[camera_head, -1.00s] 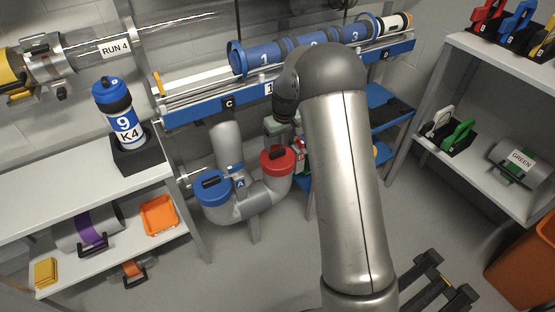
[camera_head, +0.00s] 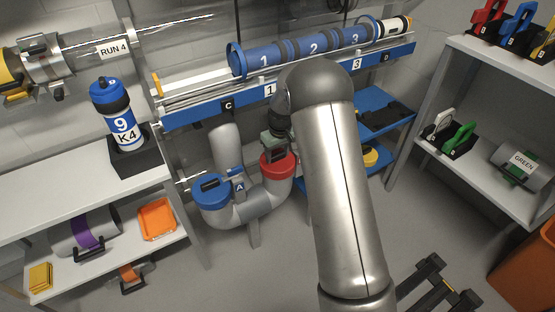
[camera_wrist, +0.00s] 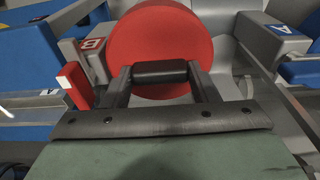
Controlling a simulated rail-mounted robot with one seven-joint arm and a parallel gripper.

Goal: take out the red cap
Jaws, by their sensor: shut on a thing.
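The red cap (camera_head: 283,166) sits at the right upper end of the grey U-shaped pipe (camera_head: 259,204). In the wrist view the round red cap (camera_wrist: 163,35) fills the upper middle, with its black handle (camera_wrist: 160,71) in front of its face. My gripper (camera_wrist: 160,73) has its two dark fingers on either side of this handle and is shut on it. In the head view my gripper (camera_head: 274,152) is at the cap from above and behind, partly hidden by my arm. A red lever (camera_wrist: 75,85) beside a B label stands left of the cap in the wrist view.
A blue cap (camera_head: 210,190) with an A label beside it closes the pipe's left end. A blue rail with numbered blue tubes (camera_head: 313,46) runs above. Shelves stand left (camera_head: 75,190) and right (camera_head: 470,160). An orange bin (camera_head: 530,255) stands at the lower right.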

